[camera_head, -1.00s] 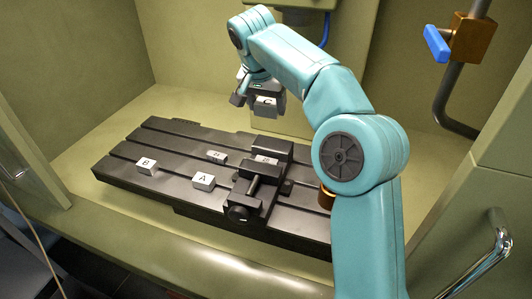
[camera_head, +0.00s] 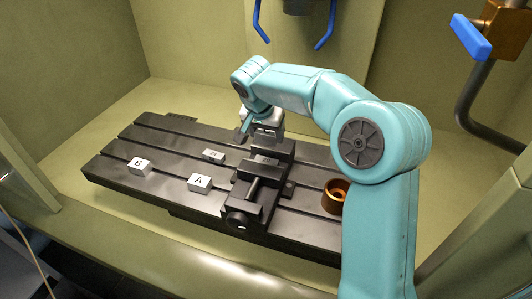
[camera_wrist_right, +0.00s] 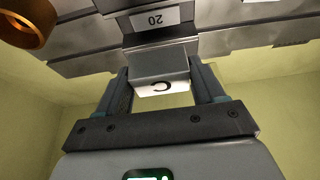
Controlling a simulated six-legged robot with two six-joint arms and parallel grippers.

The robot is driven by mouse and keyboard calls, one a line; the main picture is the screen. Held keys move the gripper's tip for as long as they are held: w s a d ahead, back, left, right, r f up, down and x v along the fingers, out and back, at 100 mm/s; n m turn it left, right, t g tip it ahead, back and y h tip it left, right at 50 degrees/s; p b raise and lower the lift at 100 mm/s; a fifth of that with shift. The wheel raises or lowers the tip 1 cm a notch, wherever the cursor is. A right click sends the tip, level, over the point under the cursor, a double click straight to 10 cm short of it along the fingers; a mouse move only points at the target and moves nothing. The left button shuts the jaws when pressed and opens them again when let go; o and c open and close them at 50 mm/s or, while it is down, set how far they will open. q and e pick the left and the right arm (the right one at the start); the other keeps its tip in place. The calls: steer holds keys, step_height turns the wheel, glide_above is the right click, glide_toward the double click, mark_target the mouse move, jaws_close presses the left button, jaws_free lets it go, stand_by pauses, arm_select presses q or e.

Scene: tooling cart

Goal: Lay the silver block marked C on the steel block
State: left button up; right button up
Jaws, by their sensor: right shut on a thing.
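My right gripper (camera_head: 263,130) is above the vise in the head view. In the right wrist view, its two fingers are shut on the silver block marked C (camera_wrist_right: 158,64), whose white C face points toward the wrist. Just beyond it is a grey block with a white label reading 20 (camera_wrist_right: 158,18), apparently the steel block. In the head view, a labelled grey block (camera_head: 265,160) sits at the vise jaws, partly hidden below my gripper. I cannot tell whether block C touches it. My left gripper is not in view.
The dark vise (camera_head: 250,190) stands on a slotted table (camera_head: 115,170). Block A (camera_head: 200,183), block B (camera_head: 139,167) and another small labelled block (camera_head: 213,155) lie left of the vise. A copper ring (camera_head: 335,197) stands to its right.

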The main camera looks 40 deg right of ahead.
mark_target(268, 159)
steer(key=shift+s+a+f, duration=0.1)
steer(key=shift+a+f, duration=0.1)
steer(key=shift+f, duration=0.6)
steer(key=shift+s+a+f, duration=0.15)
steer(key=shift+a+f, duration=0.05)
steer(key=shift+f, duration=0.4)
steer(key=x, duration=0.2)
steer(key=a+x, duration=0.1)
steer(key=x, duration=0.1)
steer(key=shift+s+f, duration=0.1)
steer(key=shift+f, duration=0.1)
steer(key=shift+s, duration=0.25)
steer(key=shift+f, duration=0.1)
steer(key=o, duration=1.2)
steer(key=shift+w, duration=0.2)
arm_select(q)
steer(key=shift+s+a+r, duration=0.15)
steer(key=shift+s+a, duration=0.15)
arm_select(e)
steer(key=shift+s, duration=0.1)
